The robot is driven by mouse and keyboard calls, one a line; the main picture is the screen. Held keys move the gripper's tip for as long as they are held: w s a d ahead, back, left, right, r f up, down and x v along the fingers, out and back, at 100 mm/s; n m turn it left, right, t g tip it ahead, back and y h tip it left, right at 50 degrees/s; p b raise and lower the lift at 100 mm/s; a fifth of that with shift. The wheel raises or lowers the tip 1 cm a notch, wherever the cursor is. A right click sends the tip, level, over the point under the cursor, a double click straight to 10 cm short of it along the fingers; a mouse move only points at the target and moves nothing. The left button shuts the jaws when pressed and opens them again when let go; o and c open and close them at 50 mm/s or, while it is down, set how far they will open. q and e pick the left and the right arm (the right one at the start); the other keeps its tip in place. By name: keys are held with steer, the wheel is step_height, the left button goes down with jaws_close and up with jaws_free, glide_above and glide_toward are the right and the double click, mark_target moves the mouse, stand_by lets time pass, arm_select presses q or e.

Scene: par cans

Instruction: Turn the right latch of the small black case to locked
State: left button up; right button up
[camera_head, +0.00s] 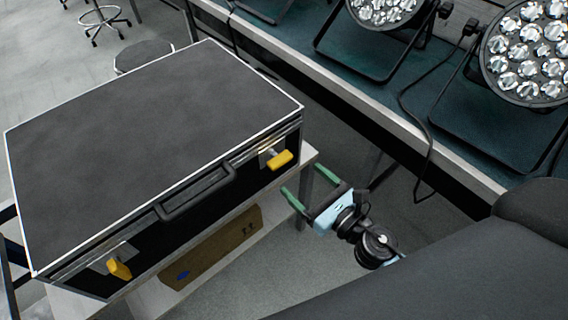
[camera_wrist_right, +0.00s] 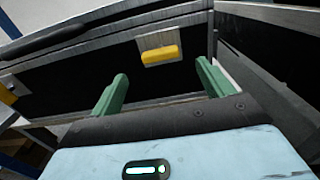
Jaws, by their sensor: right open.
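The black case (camera_head: 150,120) lies closed on a light table, with metal edges and a handle (camera_head: 200,192) on its front. The right latch (camera_head: 281,159) has a yellow lever on a metal plate; its lever lies roughly level in the right wrist view (camera_wrist_right: 158,54). The left latch (camera_head: 120,268) has a yellow lever too, which slants downward. My right gripper (camera_head: 306,186) is open and empty in front of the right latch, apart from it. In the wrist view its green fingers (camera_wrist_right: 162,73) are spread, with the lever beyond the gap. My left gripper is not in view.
A cardboard box (camera_head: 212,248) sits below the case front. A bench (camera_head: 350,80) with par cans (camera_head: 525,50) and hanging cables runs behind on the right. A stool (camera_head: 143,55) stands beyond the case. Open floor lies in front of the case.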

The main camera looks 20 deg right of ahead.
mark_target(284, 162)
steer(key=p+x, duration=0.1)
steer(key=x, duration=0.6)
steer(key=shift+w+a, duration=0.1)
steer(key=shift+w, duration=0.15)
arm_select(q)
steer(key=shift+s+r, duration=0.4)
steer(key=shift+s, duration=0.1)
arm_select(e)
steer(key=c, duration=1)
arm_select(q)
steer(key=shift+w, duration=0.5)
